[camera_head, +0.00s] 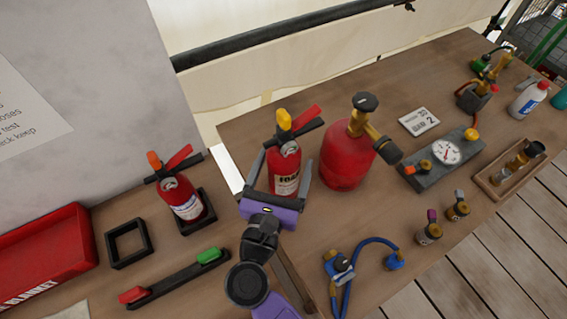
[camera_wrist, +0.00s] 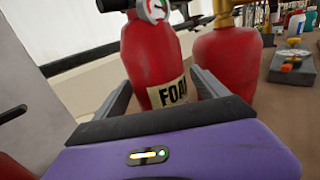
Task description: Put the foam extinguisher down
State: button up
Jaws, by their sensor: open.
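The foam extinguisher (camera_head: 285,168) is a small red cylinder with a yellow top, a red and black lever and a cream label. It stands upright on the wooden table, left of the large red tank. My purple gripper (camera_head: 277,180) is open, with one grey finger on each side of the extinguisher. In the wrist view the extinguisher (camera_wrist: 152,55) with its "FOA…" label and gauge is between the spread fingers (camera_wrist: 160,95), with a gap at each side. Its base is hidden behind my gripper.
The large red tank (camera_head: 345,160) stands close on the right. Another extinguisher (camera_head: 180,195) sits in a black square holder on the left, beside an empty black frame (camera_head: 128,243). A bar with red and green ends (camera_head: 175,278) and a blue hose (camera_head: 350,270) lie nearer.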

jog(key=s+a+b, duration=0.2)
jog(key=s, duration=0.9)
jog(key=shift+s+a, duration=0.15)
jog(key=shift+s, duration=0.2)
jog(key=s+d+r+n+t+y, duration=0.1)
jog(key=s+d+r+n+t, duration=0.15)
jog(key=d+n, duration=0.6)
jog(key=s+d+r+n+t, duration=0.2)
jog(key=s+d+r+n, duration=0.15)
jog(key=d+n, duration=0.5)
jog(key=s+d+f+n+g+y, duration=0.1)
jog(key=s+d+f+n+g, duration=0.2)
jog(key=s+n, duration=0.4)
jog(key=s+d+f+n+g+y, duration=0.1)
jog(key=s+d+f+n+g, duration=0.2)
jog(key=n, duration=1.1)
jog(key=s+d+g, duration=0.1)
jog(key=s, duration=0.2)
jog(key=shift+s+d, duration=0.35)
jog(key=shift+d, duration=0.05)
